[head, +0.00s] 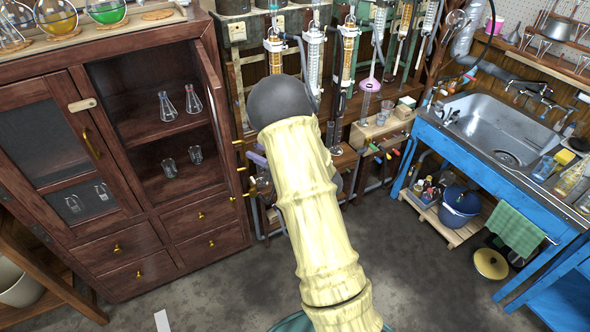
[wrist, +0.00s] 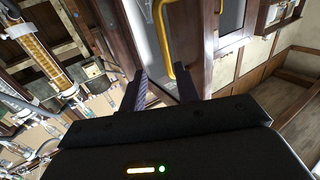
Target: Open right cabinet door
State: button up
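The dark wooden cabinet (head: 150,220) stands at the left in the head view. Its right door (head: 212,85) is swung outward and seen nearly edge-on, showing the shelves behind the right opening. Its left door (head: 45,135) is shut and has a brass handle (head: 91,143). In the wrist view, a yellow bar handle (wrist: 161,32) on a wood-framed glass door lies just beyond my gripper (wrist: 163,80). The two dark fingers are apart, with the handle's lower end seen between their tips; contact cannot be told. My gripper is hidden in the head view.
Conical flasks (head: 167,106) and small beakers (head: 195,154) stand on the open shelves. Round flasks line the cabinet top. A rack of glass columns (head: 314,60) stands close right of the open door. A blue sink bench (head: 490,150) is at the right. Floor in front is clear.

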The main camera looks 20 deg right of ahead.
jog(key=b+v, duration=0.2)
jog(key=v, duration=1.1)
jog(key=shift+s+b, duration=0.3)
jog(key=shift+w+d, duration=0.1)
jog(key=w+m+g+h+p, duration=0.2)
jog(key=w+h+p, duration=0.15)
jog(key=h, duration=0.35)
jog(key=s+a+r+m+g+h+p, duration=0.1)
jog(key=s+a+m+g, duration=0.1)
jog(key=s+a+g, duration=0.3)
jog(key=s+a+r+m+g+h+p, duration=0.1)
jog(key=s+a+g, duration=0.4)
jog(key=s, duration=0.7)
jog(key=shift+a+r+m+g+h+p, duration=0.25)
jog(key=shift+r+m+g+h+p, duration=0.1)
jog(key=shift+m+p, duration=0.35)
